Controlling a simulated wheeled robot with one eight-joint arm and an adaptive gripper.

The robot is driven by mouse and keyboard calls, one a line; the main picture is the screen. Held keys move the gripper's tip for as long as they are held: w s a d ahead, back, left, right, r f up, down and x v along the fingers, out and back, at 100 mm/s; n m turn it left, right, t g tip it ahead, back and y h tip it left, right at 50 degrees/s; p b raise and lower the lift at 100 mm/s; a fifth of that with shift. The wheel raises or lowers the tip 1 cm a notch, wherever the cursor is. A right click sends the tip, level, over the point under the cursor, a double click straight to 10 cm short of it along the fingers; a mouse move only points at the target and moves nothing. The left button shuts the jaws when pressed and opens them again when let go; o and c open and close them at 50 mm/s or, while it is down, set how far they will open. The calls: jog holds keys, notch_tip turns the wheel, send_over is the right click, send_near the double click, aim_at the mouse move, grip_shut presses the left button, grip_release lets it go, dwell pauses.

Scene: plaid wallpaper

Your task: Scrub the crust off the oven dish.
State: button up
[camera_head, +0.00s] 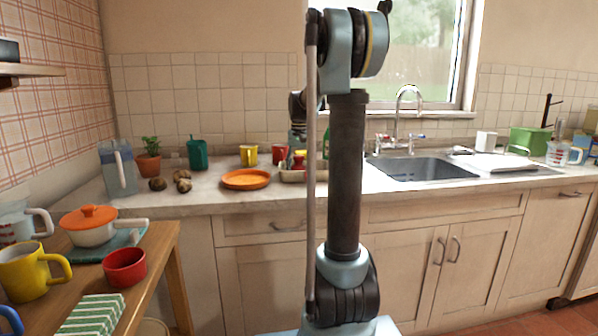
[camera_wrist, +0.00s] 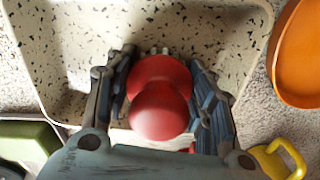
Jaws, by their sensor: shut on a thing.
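The oven dish (camera_wrist: 235,45) is a cream, dark-speckled rectangular dish that fills much of the wrist view; its inside has a shadowed, brownish area. In the head view the dish (camera_head: 291,176) sits on the counter, partly hidden by my arm. My gripper (camera_wrist: 160,95) is shut on a red, round-knobbed scrub brush (camera_wrist: 160,110), with pale bristle tips showing just beyond the knob. The brush is over the inside of the dish; I cannot tell whether its bristles touch the bottom. In the head view my arm largely hides the gripper.
An orange plate (camera_head: 246,180) lies close beside the dish, and it shows in the wrist view (camera_wrist: 300,55). The sink (camera_head: 425,169) is to the right. Potatoes, a plant and a pitcher (camera_head: 117,170) are left.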

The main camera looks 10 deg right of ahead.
aim_at(297, 156)
jog(key=shift+s+d, duration=0.15)
jog(key=shift+d, duration=1.35)
jog(key=shift+s+d, duration=0.15)
jog(key=shift+d, duration=1.35)
jog(key=shift+s+d, duration=0.15)
jog(key=shift+d, duration=1.35)
jog(key=shift+w+a+f, duration=0.1)
jog(key=shift+a+f, duration=0.05)
jog(key=shift+a, duration=1.9)
jog(key=shift+w+a+r, duration=0.1)
jog(key=shift+w+a, duration=0.1)
jog(key=shift+a, duration=1.2)
jog(key=shift+w+a+r, duration=0.1)
jog(key=shift+w+a, duration=0.1)
jog(key=shift+a, duration=1.2)
jog(key=shift+r, duration=3.05)
jog(key=shift+r, duration=0.1)
jog(key=shift+r, duration=1.35)
